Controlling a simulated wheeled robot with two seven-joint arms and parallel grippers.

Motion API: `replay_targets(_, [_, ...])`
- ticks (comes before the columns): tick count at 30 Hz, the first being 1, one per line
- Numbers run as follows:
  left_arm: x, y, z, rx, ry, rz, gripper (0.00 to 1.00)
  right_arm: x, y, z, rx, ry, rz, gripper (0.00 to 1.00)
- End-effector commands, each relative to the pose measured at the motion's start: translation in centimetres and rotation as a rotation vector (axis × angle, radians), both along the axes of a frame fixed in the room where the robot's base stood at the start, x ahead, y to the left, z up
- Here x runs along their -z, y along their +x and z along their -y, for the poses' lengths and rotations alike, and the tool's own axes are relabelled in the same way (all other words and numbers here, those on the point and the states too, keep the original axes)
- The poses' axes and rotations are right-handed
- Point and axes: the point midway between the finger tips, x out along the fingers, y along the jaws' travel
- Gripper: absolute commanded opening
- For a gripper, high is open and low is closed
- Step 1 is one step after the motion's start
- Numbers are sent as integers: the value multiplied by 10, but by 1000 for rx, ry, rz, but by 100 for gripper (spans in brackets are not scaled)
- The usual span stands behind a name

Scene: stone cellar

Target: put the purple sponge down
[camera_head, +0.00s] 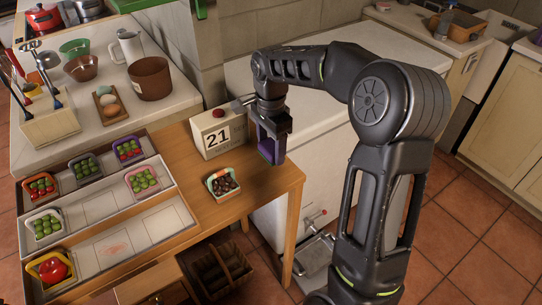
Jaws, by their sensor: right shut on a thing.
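My right gripper (273,135) points down above the right end of the wooden table (255,190), at the right side of the view. It is shut on the purple sponge (271,150). Part of the sponge is hidden by the gripper fingers. The sponge hangs close to the calendar block and near the table's back right edge; I cannot tell how far above the tabletop it is. My left gripper is not in view.
A calendar block (217,134) marked 21 stands left of the sponge. A small basket of dark items (223,184) sits in front of it. Stepped trays (112,240) with several fruit baskets fill the left. Bare wood shows right of the small basket.

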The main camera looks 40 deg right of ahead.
Motion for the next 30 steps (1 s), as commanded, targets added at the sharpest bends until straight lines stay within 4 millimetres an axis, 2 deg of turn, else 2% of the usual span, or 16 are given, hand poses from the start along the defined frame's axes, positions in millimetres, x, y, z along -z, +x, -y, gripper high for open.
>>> replay_targets(8, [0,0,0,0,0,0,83,3,0,0,0,0,-1,30])
replay_targets(16, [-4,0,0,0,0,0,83,36,-1,0,0,2,-3,30])
replay_targets(28, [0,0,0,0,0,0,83,42,0,0,-1,1,0,30])
replay_targets(29, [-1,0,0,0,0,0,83,41,0,0,-1,1,1,64])
replay_targets(30, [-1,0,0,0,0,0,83,40,0,0,0,1,0,67])
